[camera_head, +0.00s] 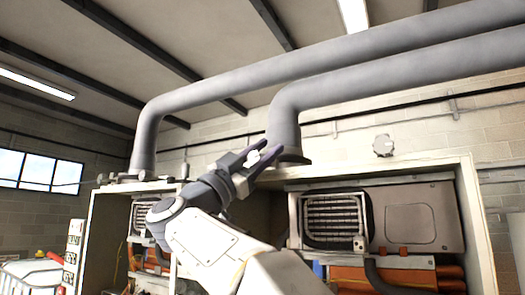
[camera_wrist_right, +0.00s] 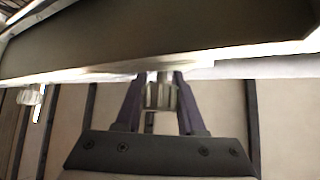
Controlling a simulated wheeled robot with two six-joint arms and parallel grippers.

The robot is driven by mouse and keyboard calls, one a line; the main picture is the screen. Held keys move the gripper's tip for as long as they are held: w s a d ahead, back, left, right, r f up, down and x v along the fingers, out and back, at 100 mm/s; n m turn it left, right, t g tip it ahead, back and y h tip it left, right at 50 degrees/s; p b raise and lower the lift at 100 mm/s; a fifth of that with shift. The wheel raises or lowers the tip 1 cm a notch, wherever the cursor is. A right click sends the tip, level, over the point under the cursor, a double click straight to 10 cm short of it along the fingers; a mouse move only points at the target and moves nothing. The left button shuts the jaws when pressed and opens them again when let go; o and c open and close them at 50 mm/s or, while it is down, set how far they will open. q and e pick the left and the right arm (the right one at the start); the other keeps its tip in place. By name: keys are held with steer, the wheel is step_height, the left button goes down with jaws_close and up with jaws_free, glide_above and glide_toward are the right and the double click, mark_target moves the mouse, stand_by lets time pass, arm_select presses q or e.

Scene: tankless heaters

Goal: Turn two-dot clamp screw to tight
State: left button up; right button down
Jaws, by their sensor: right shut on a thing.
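My right gripper (camera_head: 262,157) reaches up to the top edge of the heater cabinet, beside the foot of a grey pipe. In the right wrist view, my right gripper (camera_wrist_right: 160,82) is shut on a pale ribbed screw knob (camera_wrist_right: 159,98), with one dark finger on each side. No dots can be made out on this knob, and in the head view the fingers largely hide it. Another pale ribbed knob (camera_wrist_right: 30,96) shows at the left of the wrist view. A round pale knob (camera_head: 383,145) stands above the right cabinet. My left gripper is not in view.
Two thick grey pipes (camera_head: 330,65) run overhead and bend down to the cabinet tops. The open cabinet (camera_head: 480,225) holds a grilled unit (camera_head: 333,220) and a grey panel (camera_head: 418,217). Small fittings (camera_head: 143,176) line the left cabinet's top.

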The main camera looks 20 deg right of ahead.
mark_target(251, 162)
steer(key=shift+s+d+m+g+p, duration=0.1)
steer(key=shift+m+g+p, duration=0.2)
steer(key=shift+m+g, duration=1.2)
steer(key=shift+f+m, duration=0.1)
steer(key=shift+m, duration=0.2)
steer(key=c, duration=0.5)
jaws_free()
steer(key=b+v, duration=0.4)
steer(key=v, duration=0.5)
steer(key=shift+s+a+f+b, duration=0.15)
steer(key=shift+a+f+b, duration=0.2)
steer(key=shift+a, duration=0.35)
